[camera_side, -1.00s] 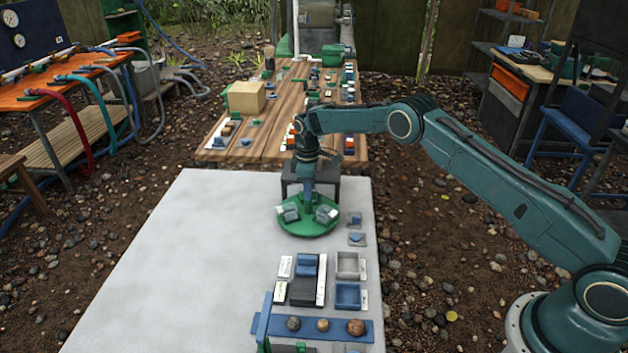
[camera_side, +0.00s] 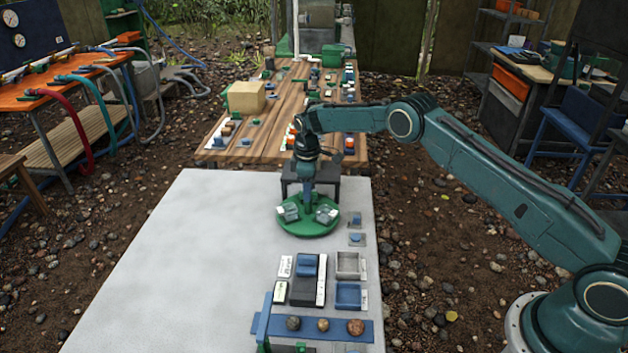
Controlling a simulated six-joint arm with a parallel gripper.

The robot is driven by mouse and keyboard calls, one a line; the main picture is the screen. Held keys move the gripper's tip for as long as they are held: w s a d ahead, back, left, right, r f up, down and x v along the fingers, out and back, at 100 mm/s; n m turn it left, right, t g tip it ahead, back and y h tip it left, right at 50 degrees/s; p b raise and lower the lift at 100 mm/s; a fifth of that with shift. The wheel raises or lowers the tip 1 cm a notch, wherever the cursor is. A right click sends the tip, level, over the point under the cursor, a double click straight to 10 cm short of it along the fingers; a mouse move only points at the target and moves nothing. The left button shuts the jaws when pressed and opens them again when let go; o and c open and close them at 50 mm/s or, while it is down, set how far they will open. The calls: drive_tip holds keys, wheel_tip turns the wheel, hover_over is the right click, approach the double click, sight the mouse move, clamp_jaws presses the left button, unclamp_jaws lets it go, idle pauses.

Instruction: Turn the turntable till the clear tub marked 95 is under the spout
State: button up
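The green round turntable (camera_side: 309,230) sits on the grey table near its right edge. A clear tub (camera_side: 289,212) with a pale label stands on its left side and another clear tub (camera_side: 327,214) with a label stands on its right side. The label numbers are too small to read, so I cannot tell which tub is marked 95. My gripper (camera_side: 307,198) points down over the back middle of the turntable, between the tubs. Its fingertips are too small to show whether they are open or shut. The spout cannot be made out; a dark stand (camera_side: 338,188) is just behind the turntable.
In front are a black block with a blue top (camera_side: 306,266), a grey tray (camera_side: 349,264), a blue tray (camera_side: 347,296) and a blue strip (camera_side: 362,329) with several stones. A small blue button (camera_side: 356,238) is right of the turntable. The table's left side (camera_side: 190,260) is clear.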

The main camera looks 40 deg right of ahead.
drive_tip(key=shift+r, duration=3.35)
drive_tip(key=shift+r, duration=0.1)
drive_tip(key=shift+r, duration=0.35)
drive_tip(key=s+r+m+t, duration=0.1)
drive_tip(key=s+r+m, duration=0.1)
drive_tip(key=s+r, duration=0.85)
drive_tip(key=s+r+m+t, duration=0.2)
drive_tip(key=s+r, duration=0.5)
drive_tip(key=r, duration=0.7)
drive_tip(key=s+r+m+t, duration=0.1)
drive_tip(key=s+r+m, duration=0.25)
drive_tip(key=s, duration=1.25)
drive_tip(key=s+f, duration=0.2)
drive_tip(key=s, duration=0.4)
drive_tip(key=s+a+f+m+t, duration=0.1)
drive_tip(key=s+f, duration=0.1)
drive_tip(key=s, duration=0.5)
drive_tip(key=shift+s+f+t, duration=0.2)
drive_tip(key=shift+f+t, duration=0.1)
drive_tip(key=shift+f, duration=0.05)
